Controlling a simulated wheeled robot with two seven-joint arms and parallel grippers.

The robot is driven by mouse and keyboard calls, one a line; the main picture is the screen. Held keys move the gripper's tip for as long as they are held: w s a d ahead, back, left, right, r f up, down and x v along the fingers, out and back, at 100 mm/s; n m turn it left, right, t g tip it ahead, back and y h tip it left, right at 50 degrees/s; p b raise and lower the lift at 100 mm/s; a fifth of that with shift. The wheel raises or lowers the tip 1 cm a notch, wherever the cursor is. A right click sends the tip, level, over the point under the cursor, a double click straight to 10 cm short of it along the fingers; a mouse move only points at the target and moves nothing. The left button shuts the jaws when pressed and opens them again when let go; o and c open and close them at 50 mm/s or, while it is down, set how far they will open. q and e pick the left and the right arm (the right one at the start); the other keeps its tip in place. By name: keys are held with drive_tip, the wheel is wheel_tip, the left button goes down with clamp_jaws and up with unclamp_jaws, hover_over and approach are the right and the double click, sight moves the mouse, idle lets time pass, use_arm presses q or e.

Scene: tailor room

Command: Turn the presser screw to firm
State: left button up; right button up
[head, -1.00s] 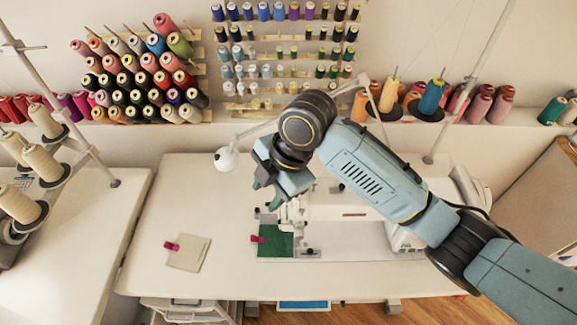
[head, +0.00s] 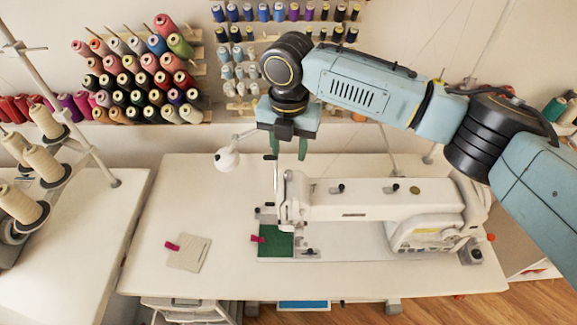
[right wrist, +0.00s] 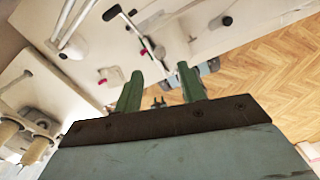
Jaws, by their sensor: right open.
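The white sewing machine (head: 385,200) stands on the table. A thin upright post with a dark top (head: 270,157) rises at the left end of its head; it may be the presser screw, but I cannot be sure at this size. A dark-tipped rod (right wrist: 112,13) also shows at the top of the right wrist view. My right gripper (head: 289,150) points down above the machine's left end, close to the post, with its green fingers apart. In the right wrist view the open gripper (right wrist: 160,84) has nothing between its fingers. My left gripper is not in view.
A green cloth (head: 276,241) with a pink clip lies at the machine's left end. A beige cloth (head: 189,253) with another clip lies further left. A small white lamp (head: 227,159) stands behind. Thread racks (head: 140,75) line the wall. The table's left part is mostly clear.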

sight(289, 172)
wheel_tip(289, 172, down, 7)
idle(0.3)
clamp_jaws()
